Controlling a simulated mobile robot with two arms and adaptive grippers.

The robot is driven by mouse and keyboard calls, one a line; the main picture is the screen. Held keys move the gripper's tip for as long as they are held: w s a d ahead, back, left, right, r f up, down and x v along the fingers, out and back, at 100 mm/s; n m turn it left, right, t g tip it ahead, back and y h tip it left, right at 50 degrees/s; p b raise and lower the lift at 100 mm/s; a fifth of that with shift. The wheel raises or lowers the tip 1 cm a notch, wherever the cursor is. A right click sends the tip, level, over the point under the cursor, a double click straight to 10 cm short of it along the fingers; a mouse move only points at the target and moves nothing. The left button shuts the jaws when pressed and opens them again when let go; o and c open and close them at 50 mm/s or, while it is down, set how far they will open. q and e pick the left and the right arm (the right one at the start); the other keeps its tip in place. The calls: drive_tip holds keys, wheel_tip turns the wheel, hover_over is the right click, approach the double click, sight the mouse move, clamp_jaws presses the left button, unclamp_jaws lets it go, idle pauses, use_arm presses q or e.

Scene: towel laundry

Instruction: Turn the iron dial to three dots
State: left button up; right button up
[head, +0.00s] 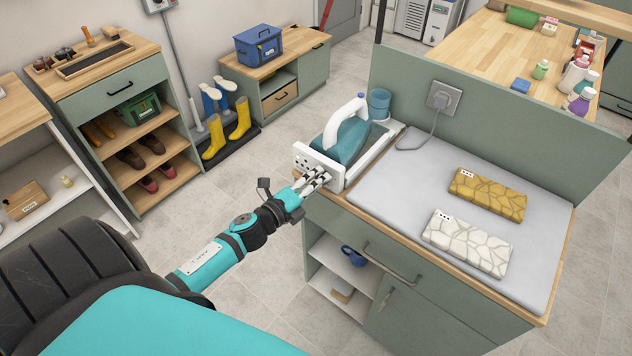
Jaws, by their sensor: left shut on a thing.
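The teal iron with a white handle (345,130) rests in a white stand (382,150) at the left end of the counter. The stand's white front panel (304,153) carries small dark dots. My left gripper (316,179) is at this panel, shut on the iron dial, which its fingers mostly hide. I cannot tell which dot mark the dial points to. A folded yellow towel (487,195) and a folded white towel (467,243) lie on the grey ironing pad, each with a small dotted tag. My right gripper is not in view.
The grey ironing pad (400,195) is mostly bare. A teal cup (379,104) stands behind the iron. A grey cord runs to the wall socket (442,98). Below the counter top are a drawer and an open shelf with a blue mug (353,256).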

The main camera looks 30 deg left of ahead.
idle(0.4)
use_arm(q)
drive_tip(key=o, duration=1.2)
drive_tip(key=shift+c, duration=0.2)
drive_tip(key=s+a+r, duration=0.1)
drive_tip(key=s, duration=1.1)
drive_tip(key=shift+a+r, duration=0.15)
drive_tip(key=shift+a, duration=0.2)
drive_tip(key=shift+w, duration=0.1)
drive_tip(key=s+f+n+g+y, duration=0.1)
drive_tip(key=s+f+n+g, duration=0.2)
drive_tip(key=f, duration=0.7)
drive_tip(key=s+f+n+g+y+b, duration=0.1)
drive_tip(key=s+f+n+g, duration=0.3)
drive_tip(key=f, duration=0.7)
drive_tip(key=s+f+n+y, duration=0.1)
drive_tip(key=s+f+n, duration=0.3)
drive_tip(key=f, duration=0.6)
drive_tip(key=s+d+f+n+g, duration=0.4)
drive_tip(key=s+d+f, duration=0.1)
drive_tip(key=s+f, duration=0.4)
drive_tip(key=s+d+f+n+g+b, duration=0.1)
drive_tip(key=s+d+f+n+g, duration=0.3)
drive_tip(key=s+f, duration=0.5)
drive_tip(key=s+d+n, duration=0.1)
drive_tip(key=s, duration=0.2)
drive_tip(key=shift+s+d+f+g+h, duration=0.15)
drive_tip(key=shift+s+d+g+h, duration=0.1)
drive_tip(key=shift+d+g+h, duration=0.1)
